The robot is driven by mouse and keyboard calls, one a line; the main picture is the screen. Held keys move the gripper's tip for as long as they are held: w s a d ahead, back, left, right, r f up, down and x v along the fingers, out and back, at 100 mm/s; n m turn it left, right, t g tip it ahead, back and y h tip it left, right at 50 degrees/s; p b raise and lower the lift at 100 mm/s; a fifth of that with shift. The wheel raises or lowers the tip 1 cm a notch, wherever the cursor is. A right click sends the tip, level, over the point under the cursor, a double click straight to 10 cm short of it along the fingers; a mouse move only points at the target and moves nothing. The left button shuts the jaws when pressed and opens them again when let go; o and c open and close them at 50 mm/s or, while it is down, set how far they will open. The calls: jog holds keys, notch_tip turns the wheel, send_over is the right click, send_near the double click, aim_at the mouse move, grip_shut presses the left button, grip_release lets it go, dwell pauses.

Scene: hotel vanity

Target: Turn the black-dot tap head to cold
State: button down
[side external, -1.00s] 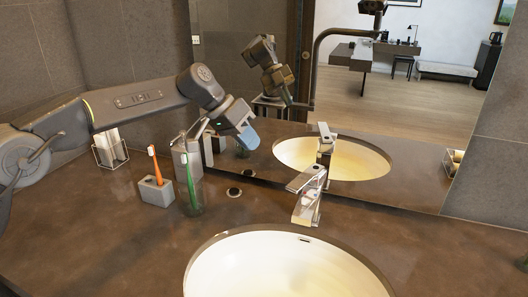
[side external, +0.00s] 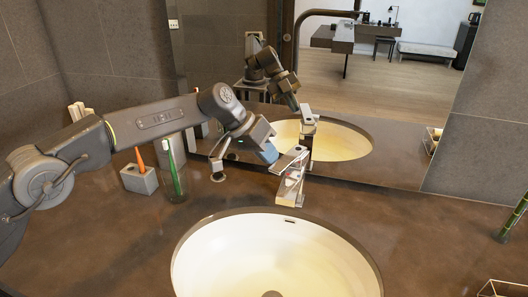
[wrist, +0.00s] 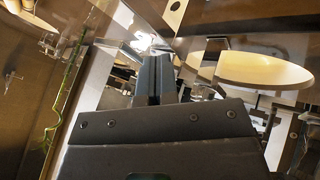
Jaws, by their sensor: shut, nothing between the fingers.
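The chrome tap (side external: 290,180) stands behind the basin in the side view. Its flat lever head (side external: 291,158) is on top, and a small red mark shows on the body below. I cannot make out a black dot. My gripper (side external: 268,153) is shut and empty, its blue fingertips close to the left of the tap head. I cannot tell whether they touch it. In the wrist view the closed fingers (wrist: 155,80) point up the picture; shiny metal shows past their tips, but I cannot tell which part it is.
The white basin (side external: 275,232) lies in front of the tap. The mirror (side external: 400,165) is close behind the tap. The counter right of the basin has free room.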

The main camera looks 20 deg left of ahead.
aim_at(286, 167)
jog(key=shift+d, duration=0.1)
jog(key=shift+s+d+n+t, duration=0.2)
jog(key=shift+n+t, duration=0.1)
jog(key=shift+n, duration=0.1)
jog(key=shift+s+d+n+t+y, duration=0.35)
jog(key=shift+d+n, duration=0.1)
jog(key=shift+n, duration=0.2)
jog(key=shift+s+d+n+t+y, duration=0.25)
jog(key=shift+d+n+t, duration=0.15)
jog(key=shift+n, duration=0.25)
jog(key=d+n, duration=0.1)
jog(key=d+n+t+y, duration=0.1)
jog(key=n, duration=0.1)
jog(key=shift+s+d+n+t+y, duration=0.25)
jog(key=shift+s+n+y, duration=0.05)
jog(key=shift+s, duration=0.1)
jog(key=shift+d, duration=0.3)
jog(key=shift+w+d, duration=0.1)
jog(key=shift+d, duration=1.25)
jog(key=shift+r, duration=0.1)
